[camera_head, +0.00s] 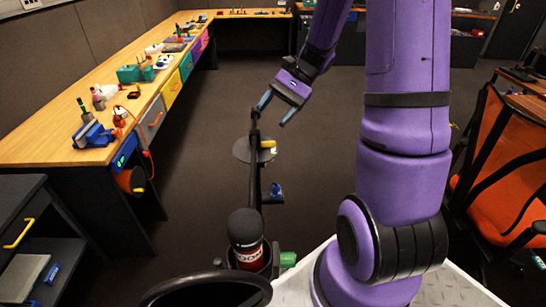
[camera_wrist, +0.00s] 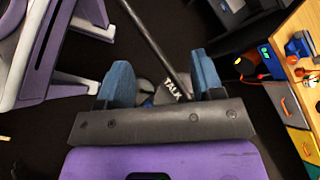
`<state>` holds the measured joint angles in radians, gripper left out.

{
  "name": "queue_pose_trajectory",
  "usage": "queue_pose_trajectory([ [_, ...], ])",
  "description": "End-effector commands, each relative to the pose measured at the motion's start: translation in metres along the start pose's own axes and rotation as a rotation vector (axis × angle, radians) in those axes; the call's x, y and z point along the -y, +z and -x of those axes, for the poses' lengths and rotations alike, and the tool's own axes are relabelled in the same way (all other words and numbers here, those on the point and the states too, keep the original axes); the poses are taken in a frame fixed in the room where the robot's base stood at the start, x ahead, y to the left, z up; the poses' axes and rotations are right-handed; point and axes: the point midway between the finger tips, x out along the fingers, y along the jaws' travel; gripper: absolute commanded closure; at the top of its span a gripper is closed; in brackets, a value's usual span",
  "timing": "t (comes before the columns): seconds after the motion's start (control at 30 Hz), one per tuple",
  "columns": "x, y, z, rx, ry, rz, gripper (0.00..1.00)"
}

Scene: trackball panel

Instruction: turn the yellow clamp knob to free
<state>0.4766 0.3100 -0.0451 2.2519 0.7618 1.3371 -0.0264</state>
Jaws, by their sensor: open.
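The yellow clamp knob (camera_head: 268,142) shows in the head view, on the right side of a dark upright rod (camera_head: 254,175), in front of a grey disc (camera_head: 241,151). Which way the knob is set is too small to tell. My gripper (camera_head: 273,111) is open and empty, with blue fingers pointing down, just above the knob in the picture. In the wrist view, my gripper (camera_wrist: 162,82) has a dark rod (camera_wrist: 152,38) and a grey part marked TALK (camera_wrist: 173,90) behind and between its fingers. I cannot make out the yellow knob there.
A foam-topped microphone (camera_head: 246,230) stands in the foreground. A small blue part (camera_head: 277,190) sits lower on the rod's right. A wooden workbench (camera_head: 60,135) with tools runs along the left. An orange chair (camera_head: 500,180) is at right. The floor between is clear.

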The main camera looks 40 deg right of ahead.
Motion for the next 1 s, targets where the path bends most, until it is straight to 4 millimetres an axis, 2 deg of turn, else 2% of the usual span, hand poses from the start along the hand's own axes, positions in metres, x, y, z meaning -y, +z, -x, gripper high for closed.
queue_pose_trajectory([
  [0.03, -0.004, -0.017, 0.0, 0.032, -0.039, -0.047, 0.39],
  [0.37, -0.029, -0.109, 0.001, 0.211, -0.32, -0.299, 0.39],
  [0.7, -0.084, -0.204, -0.007, 0.356, -0.635, -0.532, 0.39],
  [0.83, -0.104, -0.23, -0.012, 0.39, -0.732, -0.593, 0.39],
  [1.0, -0.119, -0.247, -0.015, 0.41, -0.799, -0.634, 0.39],
])
